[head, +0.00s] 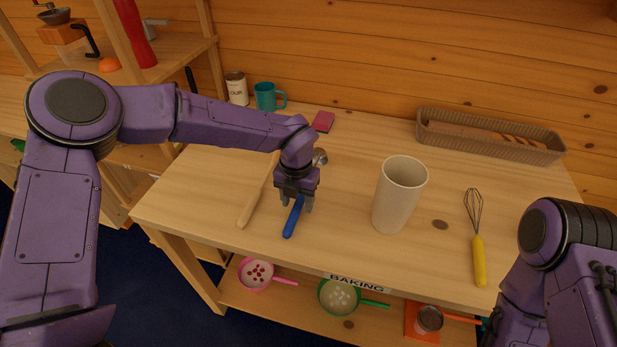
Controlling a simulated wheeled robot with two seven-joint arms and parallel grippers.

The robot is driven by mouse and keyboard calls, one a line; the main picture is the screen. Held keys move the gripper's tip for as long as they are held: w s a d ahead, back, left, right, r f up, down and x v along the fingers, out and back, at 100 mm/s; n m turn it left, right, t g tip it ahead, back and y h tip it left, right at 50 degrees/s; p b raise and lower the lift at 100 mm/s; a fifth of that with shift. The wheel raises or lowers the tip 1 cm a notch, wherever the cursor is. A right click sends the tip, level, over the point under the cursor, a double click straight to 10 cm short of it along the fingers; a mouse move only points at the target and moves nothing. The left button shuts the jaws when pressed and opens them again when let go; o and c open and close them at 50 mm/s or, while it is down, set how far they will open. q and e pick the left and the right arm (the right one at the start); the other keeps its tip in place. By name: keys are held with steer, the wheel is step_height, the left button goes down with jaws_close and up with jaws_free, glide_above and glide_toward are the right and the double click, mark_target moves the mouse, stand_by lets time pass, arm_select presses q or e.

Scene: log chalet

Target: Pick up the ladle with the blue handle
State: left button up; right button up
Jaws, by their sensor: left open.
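The ladle with the blue handle (293,217) lies on the wooden table, its handle toward the front edge. Its metal end (320,157) shows behind my left gripper, and the middle of the ladle is hidden by that gripper. My left gripper (297,207) points down over the upper part of the blue handle, with its fingers open. I cannot tell whether the fingers touch the handle. My right arm shows at the right edge, but its gripper is out of view.
A wooden stick-like utensil (250,207) lies just left of the ladle. A tall cream cup (400,195) stands to the right, then a yellow-handled whisk (478,255). A basket (490,136), a teal mug (267,97) and a can (237,89) stand at the back.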

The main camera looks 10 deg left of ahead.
arm_select(q)
steer(key=shift+s+a+f, duration=0.1)
steer(key=shift+a+f, duration=0.1)
steer(key=shift+f, duration=0.9)
steer(key=shift+d, duration=0.1)
jaws_close()
arm_select(e)
steer(key=shift+r, duration=0.45)
arm_select(q)
steer(key=shift+r, duration=0.55)
steer(key=s+d+r+b, duration=0.2)
steer(key=s+r+b, duration=0.3)
steer(key=s+r, duration=0.7)
steer(key=shift+s, duration=0.95)
arm_select(e)
step_height(320, 180, down, 5)
steer(key=shift+f, duration=0.1)
